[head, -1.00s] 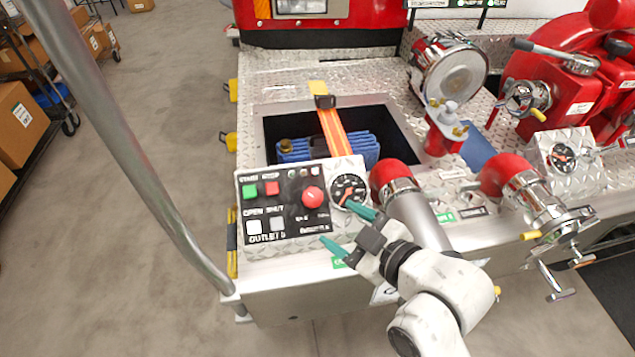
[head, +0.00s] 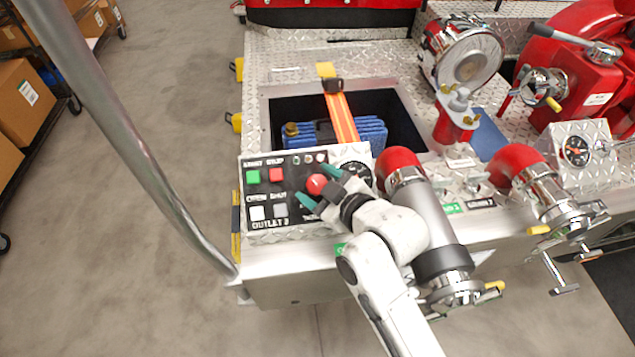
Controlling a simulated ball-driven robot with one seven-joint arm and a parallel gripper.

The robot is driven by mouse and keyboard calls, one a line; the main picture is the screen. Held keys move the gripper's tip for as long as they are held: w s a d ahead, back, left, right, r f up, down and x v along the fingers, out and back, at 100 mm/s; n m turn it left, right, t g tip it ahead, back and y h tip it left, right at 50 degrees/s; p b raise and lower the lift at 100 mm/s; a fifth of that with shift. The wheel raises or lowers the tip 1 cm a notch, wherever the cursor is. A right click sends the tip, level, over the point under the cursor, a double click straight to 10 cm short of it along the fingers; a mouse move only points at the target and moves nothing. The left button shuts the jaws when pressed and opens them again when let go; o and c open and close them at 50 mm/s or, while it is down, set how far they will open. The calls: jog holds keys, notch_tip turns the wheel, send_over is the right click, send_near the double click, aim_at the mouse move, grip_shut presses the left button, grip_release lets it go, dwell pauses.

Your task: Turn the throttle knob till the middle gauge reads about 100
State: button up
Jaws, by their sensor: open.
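The throttle knob (head: 316,184) is a round red knob on the right part of the black control panel (head: 290,218). My gripper (head: 312,188) is open, its two green fingers at the knob, one at its upper right and one at its lower left. I cannot tell whether either finger touches it. The middle gauge (head: 357,167) is a black dial at the panel's right end. My gripper covers much of it, and its reading cannot be made out.
The panel carries a green button (head: 253,177), a red button (head: 276,175) and two pale buttons below. A red-capped pipe (head: 400,160) stands close right of the gauge. Behind is an open bay with a blue strapped unit (head: 365,132). A metal rail (head: 130,150) rises at left.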

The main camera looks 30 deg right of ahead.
jog(key=shift+w, duration=0.2)
jog(key=shift+f, duration=0.1)
jog(key=c, duration=1)
